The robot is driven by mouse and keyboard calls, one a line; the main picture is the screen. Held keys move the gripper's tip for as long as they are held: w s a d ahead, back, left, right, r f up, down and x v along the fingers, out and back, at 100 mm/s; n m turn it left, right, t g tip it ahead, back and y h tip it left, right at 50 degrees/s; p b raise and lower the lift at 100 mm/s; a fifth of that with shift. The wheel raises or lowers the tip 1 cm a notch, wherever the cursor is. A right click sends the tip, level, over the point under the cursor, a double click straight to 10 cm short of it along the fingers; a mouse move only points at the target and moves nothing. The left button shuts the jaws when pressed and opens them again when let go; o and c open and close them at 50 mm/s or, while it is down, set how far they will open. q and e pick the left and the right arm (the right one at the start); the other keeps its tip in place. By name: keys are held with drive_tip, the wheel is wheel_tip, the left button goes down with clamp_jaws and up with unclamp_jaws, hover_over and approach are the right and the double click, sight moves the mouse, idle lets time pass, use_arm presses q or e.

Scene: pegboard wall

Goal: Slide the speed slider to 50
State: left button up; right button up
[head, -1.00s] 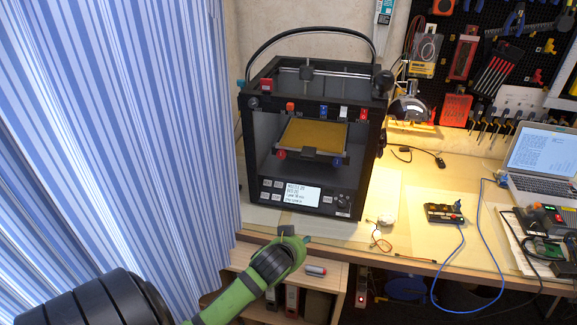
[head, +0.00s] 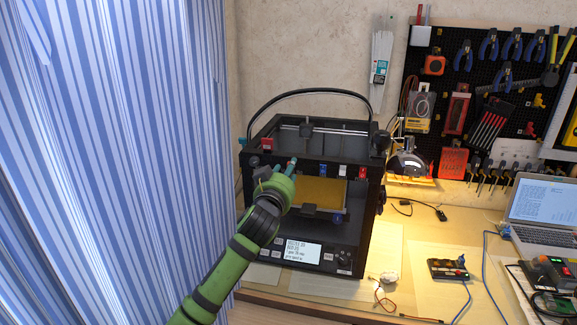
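A black 3D printer (head: 372,200) stands on the bench. Its top front bar carries a row of small coloured pieces: blue (head: 322,170), white (head: 342,170) and red (head: 362,173). I cannot read which one is the speed slider, or any scale. My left gripper (head: 276,172) is in front of the bar's left part, its teal fingertip near where an orange piece sat earlier; that piece is hidden. Contact and finger opening are unclear. The lit display (head: 303,251) is below, its text too small to read. My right gripper is not in view.
A striped curtain (head: 110,150) fills the left. A pegboard (head: 490,90) with tools hangs at the right back. A laptop (head: 543,207), a small black box (head: 447,268) and cables lie on the bench right of the printer.

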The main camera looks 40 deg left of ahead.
sight(281, 162)
use_arm(q)
drive_tip(key=shift+x, duration=0.95)
clamp_jaws()
drive_tip(key=shift+s+a+r+p, duration=0.1)
drive_tip(key=shift+s+a+p, duration=0.2)
drive_tip(key=shift+a, duration=0.25)
drive_tip(key=shift+s+a+p, duration=0.15)
drive_tip(key=shift+s+a, duration=0.2)
drive_tip(key=shift+a, duration=0.25)
unclamp_jaws()
drive_tip(key=shift+s+a, duration=0.1)
drive_tip(key=shift+a, duration=0.05)
